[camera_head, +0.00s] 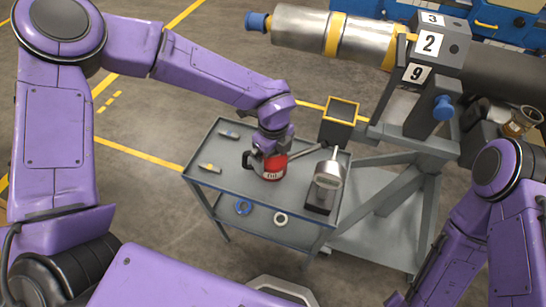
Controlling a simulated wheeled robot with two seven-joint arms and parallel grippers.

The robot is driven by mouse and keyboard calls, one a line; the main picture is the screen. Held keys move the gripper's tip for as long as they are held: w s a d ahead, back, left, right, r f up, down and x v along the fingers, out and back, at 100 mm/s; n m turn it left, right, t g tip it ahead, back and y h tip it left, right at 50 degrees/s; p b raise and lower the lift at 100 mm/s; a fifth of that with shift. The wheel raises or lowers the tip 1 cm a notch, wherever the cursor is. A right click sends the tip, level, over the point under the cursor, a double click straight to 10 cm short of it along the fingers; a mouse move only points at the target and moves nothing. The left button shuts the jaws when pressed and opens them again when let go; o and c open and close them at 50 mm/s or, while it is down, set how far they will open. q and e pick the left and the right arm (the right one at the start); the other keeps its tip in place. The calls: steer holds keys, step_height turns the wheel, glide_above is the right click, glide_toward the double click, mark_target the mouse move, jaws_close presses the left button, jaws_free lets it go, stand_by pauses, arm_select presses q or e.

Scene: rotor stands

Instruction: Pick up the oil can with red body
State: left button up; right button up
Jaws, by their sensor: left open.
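The red-bodied oil can (272,171) stands on the grey cart, with a white label, a dark handle on its left and a long spout pointing up to the right. My left gripper (269,150) is open, pointing down at the top of the can. Its fingers overlap the can's upper part in the picture, and I cannot tell whether they touch it. The gripper hides the can's top. My right arm shows at the right, but its gripper is not in view.
The grey cart (222,178) also bears a silver round-headed device (328,176) close right of the can, and small tools at left. A blue ring (243,208) and a white ring (281,219) lie on its lower shelf. A rotor stand (400,190) rises at right.

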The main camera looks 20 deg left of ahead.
arm_select(q)
steer(key=shift+s+a+f, duration=0.1)
steer(key=shift+f, duration=0.75)
steer(key=c, duration=1.1)
steer(key=shift+r, duration=0.55)
steer(key=s+d+r+b, duration=0.2)
steer(key=s+r+b, duration=0.1)
steer(key=s+r, duration=0.9)
steer(key=shift+s+d+b, duration=0.25)
steer(key=shift+s+b, duration=0.1)
steer(key=shift+s, duration=0.55)
steer(key=o, duration=0.7)
steer(key=c, duration=1)
step_height(320, 180, up, 4)
steer(key=p, duration=0.3)
